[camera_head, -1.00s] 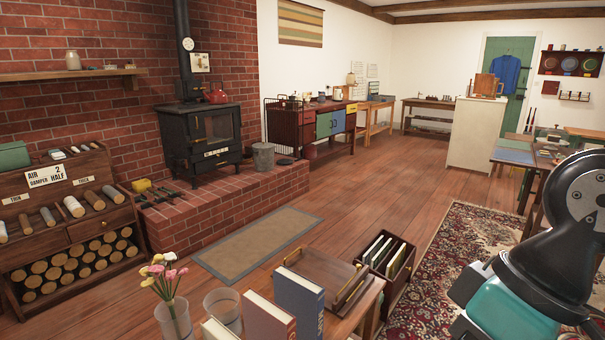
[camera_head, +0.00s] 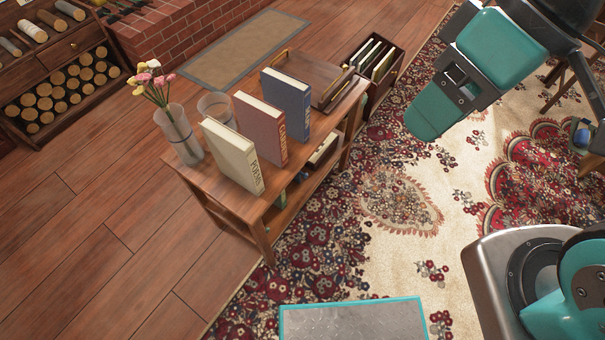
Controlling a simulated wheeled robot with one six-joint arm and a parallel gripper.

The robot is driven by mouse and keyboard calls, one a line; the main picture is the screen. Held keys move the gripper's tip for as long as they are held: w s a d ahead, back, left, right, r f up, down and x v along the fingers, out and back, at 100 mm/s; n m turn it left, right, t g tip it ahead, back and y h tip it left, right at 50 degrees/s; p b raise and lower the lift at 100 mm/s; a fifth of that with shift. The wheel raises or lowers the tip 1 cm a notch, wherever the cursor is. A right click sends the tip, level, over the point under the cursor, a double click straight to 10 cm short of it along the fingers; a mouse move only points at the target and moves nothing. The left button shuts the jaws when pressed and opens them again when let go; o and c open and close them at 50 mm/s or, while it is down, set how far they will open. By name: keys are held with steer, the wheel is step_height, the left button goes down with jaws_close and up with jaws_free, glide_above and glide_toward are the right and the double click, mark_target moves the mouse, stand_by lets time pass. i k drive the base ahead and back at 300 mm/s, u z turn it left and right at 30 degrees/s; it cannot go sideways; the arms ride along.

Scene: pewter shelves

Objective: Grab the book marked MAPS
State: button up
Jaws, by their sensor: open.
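Three books stand upright on a low wooden shelf unit (camera_head: 245,203), their lettered spines turned to the right. The cream book (camera_head: 228,153) is nearest, the red-brown book (camera_head: 258,130) is in the middle, and the blue book (camera_head: 287,97) is farthest. There are gaps between the books. My arm's teal and black links (camera_head: 478,70) hang over the rug at the upper right, apart from the books.
A glass vase (camera_head: 179,137) of flowers and a clear tumbler (camera_head: 217,108) stand left of the books. A wooden tray (camera_head: 325,82) lies behind them. A crate of files (camera_head: 377,60) stands beyond the unit. The patterned rug (camera_head: 395,205) right of the unit is largely clear.

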mark_target(287, 93)
steer(key=z, duration=1.8)
steer(key=k, duration=0.9)
steer(key=u, duration=2)
steer(key=i, duration=1)
steer(key=u, duration=0.05)
